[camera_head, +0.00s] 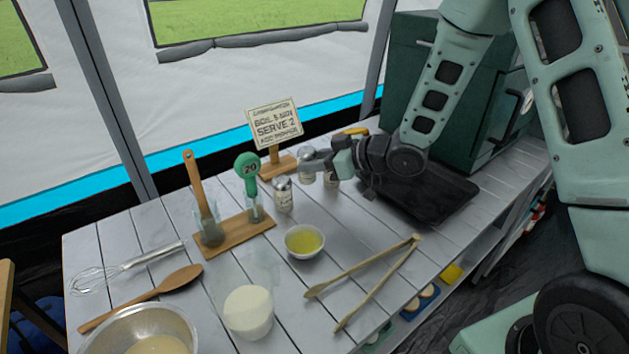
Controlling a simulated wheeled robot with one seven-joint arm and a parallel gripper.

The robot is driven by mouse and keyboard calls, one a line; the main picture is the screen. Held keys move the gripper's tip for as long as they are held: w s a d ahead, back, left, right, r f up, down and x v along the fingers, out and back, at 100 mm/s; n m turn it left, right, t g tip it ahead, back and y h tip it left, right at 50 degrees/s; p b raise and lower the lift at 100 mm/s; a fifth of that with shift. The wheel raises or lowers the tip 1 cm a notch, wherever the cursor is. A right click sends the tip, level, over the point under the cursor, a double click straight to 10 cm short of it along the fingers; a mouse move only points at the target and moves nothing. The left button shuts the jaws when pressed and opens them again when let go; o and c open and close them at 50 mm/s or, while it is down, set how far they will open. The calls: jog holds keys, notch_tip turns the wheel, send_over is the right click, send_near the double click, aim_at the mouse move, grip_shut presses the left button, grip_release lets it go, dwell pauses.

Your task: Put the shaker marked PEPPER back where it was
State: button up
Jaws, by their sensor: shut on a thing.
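Several small shakers with metal caps stand close together near the back middle of the table. One shaker (283,196) stands clear of my gripper, to its left; its label is too small to read. My gripper (312,167) reaches in from the right, low over the table, and is shut on a shaker (305,155) whose silvery cap shows at the fingertips. Another shaker (331,180) shows partly below the gripper. I cannot read which one is marked PEPPER. The fingers hide part of the held shaker, and I cannot tell whether its base touches the table.
A sign on a wooden stand (274,124) is just behind. A bowl of yellow liquid (304,242), tongs (373,275) and a glass of white contents (248,311) are in front. A dark tray (425,205) lies right.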

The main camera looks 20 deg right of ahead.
aim_at(315, 177)
jog(key=shift+f, duration=2.15)
jog(key=shift+f, duration=0.1)
jog(key=o, duration=0.8)
jog(key=shift+b, duration=0.3)
jog(key=shift+c, duration=0.2)
